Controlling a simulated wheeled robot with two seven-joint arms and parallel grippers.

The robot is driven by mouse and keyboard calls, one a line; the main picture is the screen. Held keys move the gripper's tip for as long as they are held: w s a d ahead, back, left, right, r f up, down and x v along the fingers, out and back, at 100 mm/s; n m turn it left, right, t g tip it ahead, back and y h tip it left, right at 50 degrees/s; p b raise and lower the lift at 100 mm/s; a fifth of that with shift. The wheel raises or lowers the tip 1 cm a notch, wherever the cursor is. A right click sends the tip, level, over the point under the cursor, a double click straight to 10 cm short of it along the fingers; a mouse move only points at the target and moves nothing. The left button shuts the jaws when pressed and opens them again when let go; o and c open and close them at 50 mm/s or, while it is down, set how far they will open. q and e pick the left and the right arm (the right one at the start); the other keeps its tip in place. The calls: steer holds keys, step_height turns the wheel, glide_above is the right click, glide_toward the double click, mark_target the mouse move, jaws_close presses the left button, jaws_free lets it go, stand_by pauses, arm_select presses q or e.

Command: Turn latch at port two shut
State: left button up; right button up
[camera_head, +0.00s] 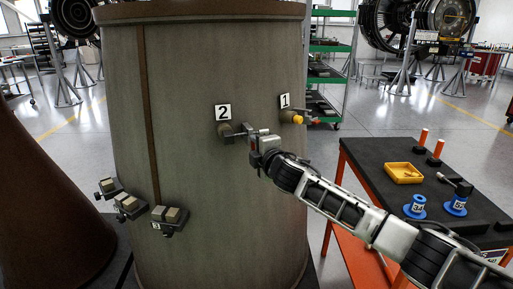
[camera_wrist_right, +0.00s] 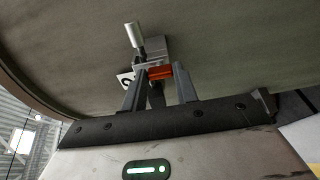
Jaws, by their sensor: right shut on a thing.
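The port two latch sits under the number 2 label (camera_head: 223,112) on the tall grey-brown engine casing (camera_head: 200,200). A round fitting (camera_head: 224,129) and a dark lever (camera_head: 236,136) show there. My right gripper (camera_head: 250,138) reaches the latch from the right and is shut on its handle. In the right wrist view, a silver knob (camera_wrist_right: 136,35) and a grey bracket (camera_wrist_right: 158,48) stand beyond the fingers (camera_wrist_right: 160,80), with an orange-red piece (camera_wrist_right: 160,72) between the fingertips. The gripper hides part of the latch. My left gripper is not in view.
Small blocks on brackets (camera_head: 130,206) jut from the lower casing. An orange cart (camera_head: 352,185) with a yellow tray (camera_head: 404,173) and blue spools stands right.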

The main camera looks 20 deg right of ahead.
stand_by(0.3)
steer(key=o, duration=1)
steer(key=s, duration=0.5)
steer(key=s+d+r+b, duration=0.1)
steer(key=s, duration=0.4)
steer(key=s+r+b, duration=0.1)
steer(key=s, duration=0.4)
steer(key=shift+s+d, duration=0.15)
steer(key=shift+s, duration=0.25)
steer(key=s+a+f+m+g+y, duration=0.1)
steer(key=s+a+f+m, duration=0.15)
steer(key=f, duration=0.45)
steer(key=s+a+f+m+g+y, duration=0.1)
steer(key=s+a+f+m+g, duration=0.1)
steer(key=s+f+m, duration=0.3)
steer(key=s+a+f+g, duration=0.1)
steer(key=s+a+f, duration=0.2)
steer(key=f, duration=0.5)
steer(key=s+f+m, duration=0.3)
steer(key=s+f, duration=0.1)
steer(key=s, duration=0.1)
steer(key=s+f+m+g, duration=0.1)
steer(key=s+f+m, duration=0.2)
steer(key=s+f, duration=0.1)
steer(key=s+f+m+g, duration=0.1)
steer(key=s+f+m, duration=0.2)
steer(key=s, duration=0.3)
steer(key=shift+d+f+h, duration=0.15)
steer(key=shift+f+h, duration=0.15)
steer(key=shift+f, duration=0.35)
